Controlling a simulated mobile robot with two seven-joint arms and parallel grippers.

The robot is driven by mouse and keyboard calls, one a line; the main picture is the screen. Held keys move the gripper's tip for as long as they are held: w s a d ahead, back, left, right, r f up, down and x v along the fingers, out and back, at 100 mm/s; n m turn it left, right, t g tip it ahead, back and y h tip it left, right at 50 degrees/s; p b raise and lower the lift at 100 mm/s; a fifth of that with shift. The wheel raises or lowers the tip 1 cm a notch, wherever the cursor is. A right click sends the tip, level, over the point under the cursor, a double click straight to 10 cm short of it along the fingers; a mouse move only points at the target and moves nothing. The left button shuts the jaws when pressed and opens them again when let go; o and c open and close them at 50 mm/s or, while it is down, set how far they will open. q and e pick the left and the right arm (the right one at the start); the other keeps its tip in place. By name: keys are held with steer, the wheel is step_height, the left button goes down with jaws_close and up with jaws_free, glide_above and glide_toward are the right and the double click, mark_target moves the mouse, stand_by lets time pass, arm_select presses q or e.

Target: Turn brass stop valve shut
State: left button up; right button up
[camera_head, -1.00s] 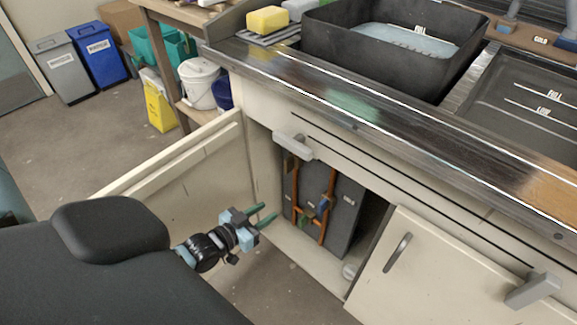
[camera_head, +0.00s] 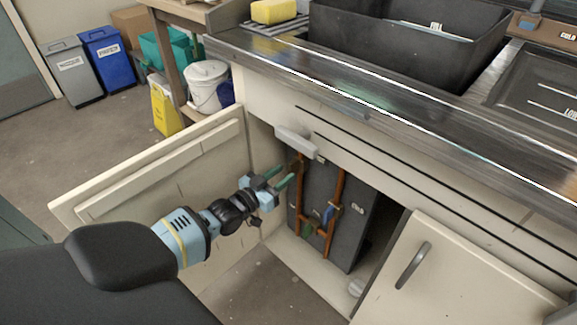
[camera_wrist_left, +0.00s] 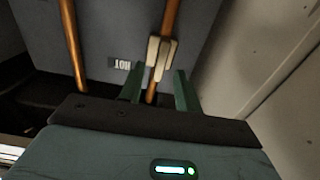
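Two copper pipes run up the dark panel (camera_head: 348,226) inside the open cupboard under the sink. On the left pipe (camera_head: 300,195) sits a small brass-coloured valve (camera_head: 297,166), partly hidden in shadow under the cupboard's top edge. My right gripper is not in view.
The open cupboard door (camera_head: 160,170) is left of my gripper, the right door (camera_head: 460,270) is at the right. A light grey block (camera_head: 296,142) juts out just above the opening.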

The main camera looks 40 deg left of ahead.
mark_target(293, 168)
arm_select(q)
steer(key=shift+w+d+b, duration=0.15)
steer(key=shift+w+b, duration=0.25)
steer(key=shift+w, duration=1.05)
jaws_close()
